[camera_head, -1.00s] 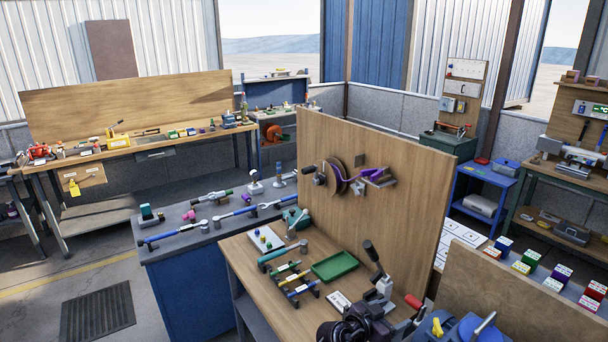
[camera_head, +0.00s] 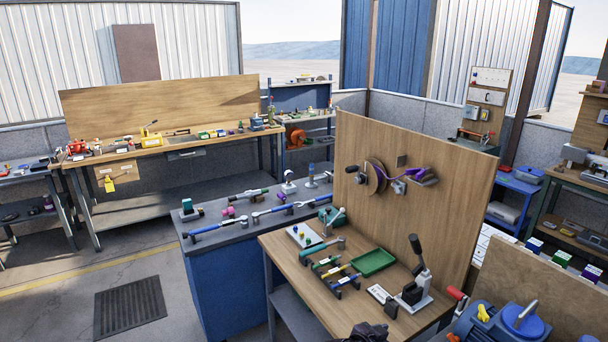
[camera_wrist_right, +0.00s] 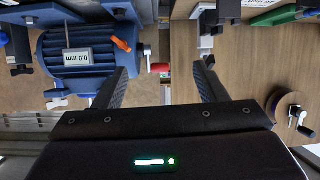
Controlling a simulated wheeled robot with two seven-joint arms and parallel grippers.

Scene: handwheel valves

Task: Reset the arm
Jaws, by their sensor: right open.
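My right gripper (camera_wrist_right: 165,78) is open in the right wrist view, with its two dark fingers apart and nothing between them. A dark part of my right arm shows at the bottom edge of the head view. A handwheel (camera_head: 375,176) is mounted on the upright wooden panel (camera_head: 450,170), and it also shows at the right of the wrist view (camera_wrist_right: 284,108), apart from the gripper. A black-handled lever (camera_head: 418,262) stands on the wooden bench. My left gripper is not in view.
A blue motor (camera_head: 502,322) stands at the lower right and also shows left of the fingers in the wrist view (camera_wrist_right: 80,58). The bench (camera_head: 300,262) holds a green tray (camera_head: 372,261) and several tools. Open floor (camera_head: 60,285) lies at the left.

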